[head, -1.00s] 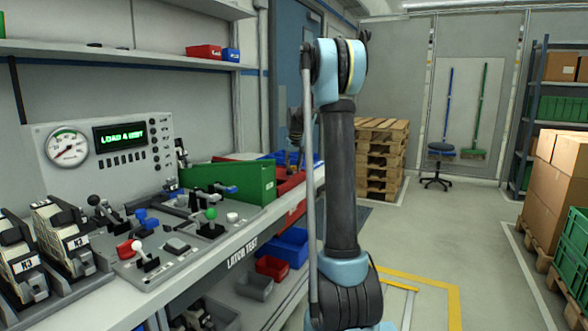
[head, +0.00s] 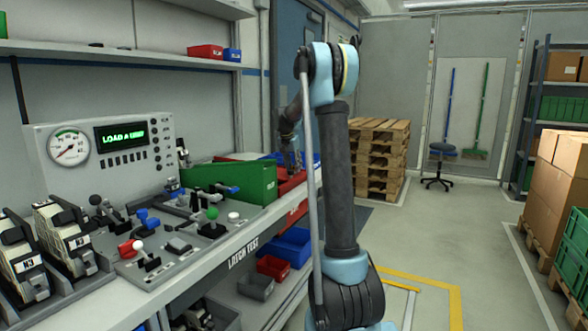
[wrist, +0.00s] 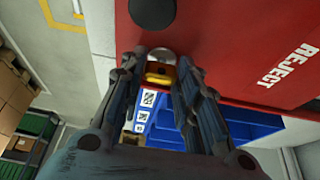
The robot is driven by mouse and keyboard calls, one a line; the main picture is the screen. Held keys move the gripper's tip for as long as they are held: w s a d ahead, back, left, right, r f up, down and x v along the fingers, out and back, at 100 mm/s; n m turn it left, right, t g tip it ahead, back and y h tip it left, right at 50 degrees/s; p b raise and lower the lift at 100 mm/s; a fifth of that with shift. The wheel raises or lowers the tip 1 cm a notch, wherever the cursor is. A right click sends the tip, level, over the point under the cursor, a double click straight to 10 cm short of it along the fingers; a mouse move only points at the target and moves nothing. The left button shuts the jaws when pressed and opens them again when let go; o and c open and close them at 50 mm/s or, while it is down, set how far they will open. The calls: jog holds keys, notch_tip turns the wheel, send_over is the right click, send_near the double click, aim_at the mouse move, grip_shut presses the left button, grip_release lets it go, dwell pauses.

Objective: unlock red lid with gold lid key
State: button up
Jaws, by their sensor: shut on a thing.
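My gripper (wrist: 165,72) is shut on the gold lid key (wrist: 159,75), a small yellow-gold piece between the fingertips in the wrist view. The key's far end is at or very near a round silver disc (wrist: 160,54) on the red lid (wrist: 225,45) marked REJECT. I cannot tell whether the key is seated in the disc. In the head view the red reject box (head: 291,184) stands at the far end of the bench, with my gripper (head: 292,163) at it, partly hidden by my arm.
A green box (head: 255,183) stands on the bench (head: 262,232) before the red one. A black round knob (wrist: 152,10) sits on the lid near my fingers. Blue bins (wrist: 215,130) lie below.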

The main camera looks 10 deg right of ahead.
dwell(0.4)
jog(key=o, duration=1.1)
jog(key=shift+c, duration=0.2)
jog(key=v, duration=1.2)
jog(key=shift+f, duration=0.1)
